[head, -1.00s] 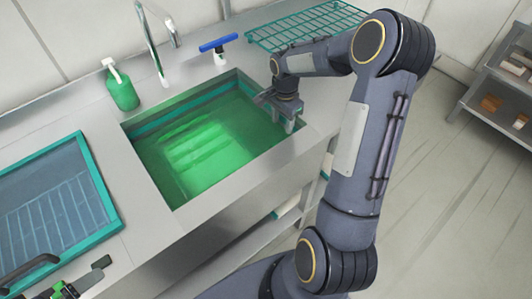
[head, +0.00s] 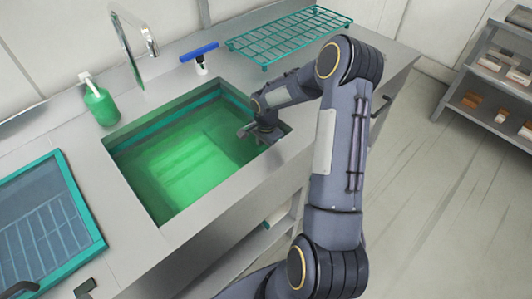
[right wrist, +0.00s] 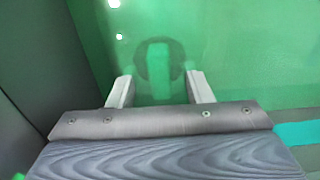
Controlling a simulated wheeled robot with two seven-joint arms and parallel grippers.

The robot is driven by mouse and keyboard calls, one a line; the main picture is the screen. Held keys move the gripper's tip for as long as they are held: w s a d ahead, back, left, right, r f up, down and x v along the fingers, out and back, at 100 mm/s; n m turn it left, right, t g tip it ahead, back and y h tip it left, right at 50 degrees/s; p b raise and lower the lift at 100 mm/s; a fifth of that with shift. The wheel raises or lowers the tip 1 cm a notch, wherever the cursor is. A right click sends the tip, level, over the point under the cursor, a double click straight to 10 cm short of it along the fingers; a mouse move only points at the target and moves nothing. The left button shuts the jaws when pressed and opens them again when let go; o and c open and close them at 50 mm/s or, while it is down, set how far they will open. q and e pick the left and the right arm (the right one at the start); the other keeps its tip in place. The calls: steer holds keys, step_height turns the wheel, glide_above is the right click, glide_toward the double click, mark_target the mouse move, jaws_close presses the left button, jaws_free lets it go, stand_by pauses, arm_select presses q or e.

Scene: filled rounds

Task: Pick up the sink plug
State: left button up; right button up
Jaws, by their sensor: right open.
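The sink plug (right wrist: 141,62) shows in the right wrist view as a dark round shape with a paler green upright bar across it, seen through green water. My right gripper (right wrist: 160,88) is open. Its two pale fingers point toward the plug, one on each side of its lower part, with nothing between them that I can see gripped. I cannot tell the remaining depth between them. In the head view my right gripper (head: 250,132) reaches into the right end of the filled sink (head: 205,210); the plug is not discernible there. A small dark tip of my left gripper (head: 85,288) shows at the bottom left.
A teal wire rack (head: 285,37) lies at the back right. A teal-framed basin cover (head: 45,225) is at left. A shelf (head: 490,85) stands far right.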

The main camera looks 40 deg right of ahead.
steer(key=shift+f, duration=0.55)
jaws_close()
